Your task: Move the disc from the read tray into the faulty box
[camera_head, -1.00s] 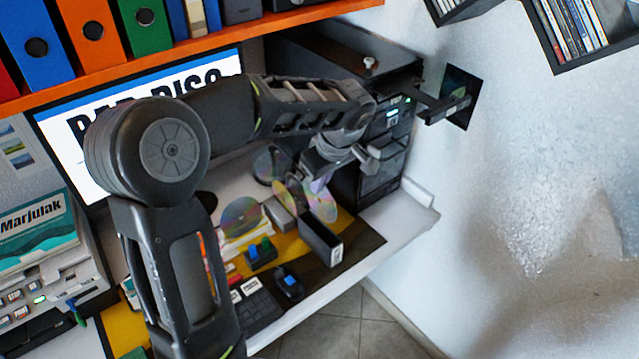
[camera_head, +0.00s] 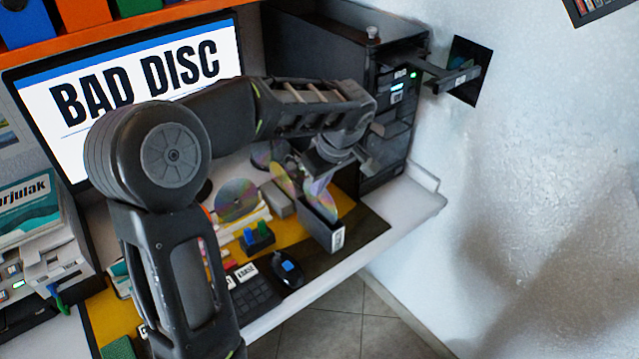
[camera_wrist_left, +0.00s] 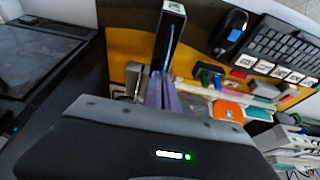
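The left gripper (camera_head: 328,168) is low over the desk in front of the computer tower, pointing down. It appears shut on a shiny disc (camera_head: 321,193), which stands upright below the fingers. The disc's lower part is hidden by the wall of a narrow dark box (camera_head: 325,227) with a white label, so it appears partly inside. In the left wrist view the fingers (camera_wrist_left: 163,92) are close together over the box (camera_wrist_left: 167,42). The read tray (camera_head: 455,76) sticks out of the tower to the right and looks empty. My right gripper is out of view.
The monitor (camera_head: 150,85) reads "BAD DISC". Another disc (camera_head: 237,199) stands to the left, with more discs behind the gripper. Coloured buttons (camera_head: 257,239), a mouse (camera_head: 288,272) and a keyboard (camera_head: 256,300) lie in front. The tower (camera_head: 330,60) stands close behind.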

